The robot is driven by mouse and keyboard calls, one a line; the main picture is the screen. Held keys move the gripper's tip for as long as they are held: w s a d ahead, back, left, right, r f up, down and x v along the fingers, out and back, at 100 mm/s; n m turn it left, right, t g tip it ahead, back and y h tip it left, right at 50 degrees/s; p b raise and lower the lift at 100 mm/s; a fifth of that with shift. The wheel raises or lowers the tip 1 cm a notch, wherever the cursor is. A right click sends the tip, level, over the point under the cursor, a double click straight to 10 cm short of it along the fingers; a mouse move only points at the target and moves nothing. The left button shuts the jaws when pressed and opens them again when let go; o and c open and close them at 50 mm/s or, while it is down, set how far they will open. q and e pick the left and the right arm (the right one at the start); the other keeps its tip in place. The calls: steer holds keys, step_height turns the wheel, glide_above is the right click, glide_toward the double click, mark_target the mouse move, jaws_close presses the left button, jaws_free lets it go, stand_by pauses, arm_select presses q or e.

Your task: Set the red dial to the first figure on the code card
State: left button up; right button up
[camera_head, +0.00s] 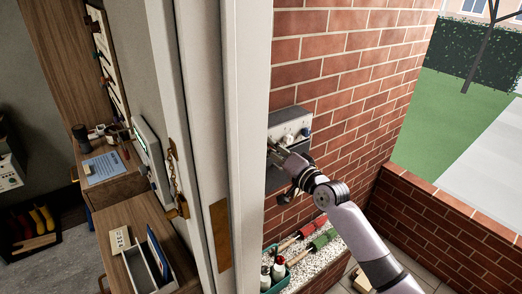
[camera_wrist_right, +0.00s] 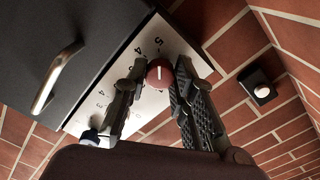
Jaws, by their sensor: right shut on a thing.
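The red dial (camera_wrist_right: 160,76) is in the middle of the right wrist view, on a pale plate (camera_wrist_right: 108,93) with dark figures, a 5 and a 4 among them. A white line on the dial points roughly up the picture, towards the 5. My right gripper (camera_wrist_right: 161,85) has its two fingers on either side of the dial, shut on it. In the head view my right gripper (camera_head: 278,150) reaches the grey box (camera_head: 290,122) on the brick wall, and the dial is hidden there. My left gripper is not in view.
A metal handle (camera_wrist_right: 58,78) sits on the dark box face beside the plate. A black button housing (camera_wrist_right: 262,90) is on the brick wall. A white door frame (camera_head: 246,120) stands left of my right arm. Red and green tools (camera_head: 305,240) lie on the ledge below.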

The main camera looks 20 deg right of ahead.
steer(key=shift+r, duration=0.3)
jaws_close()
steer(key=shift+n, duration=0.3)
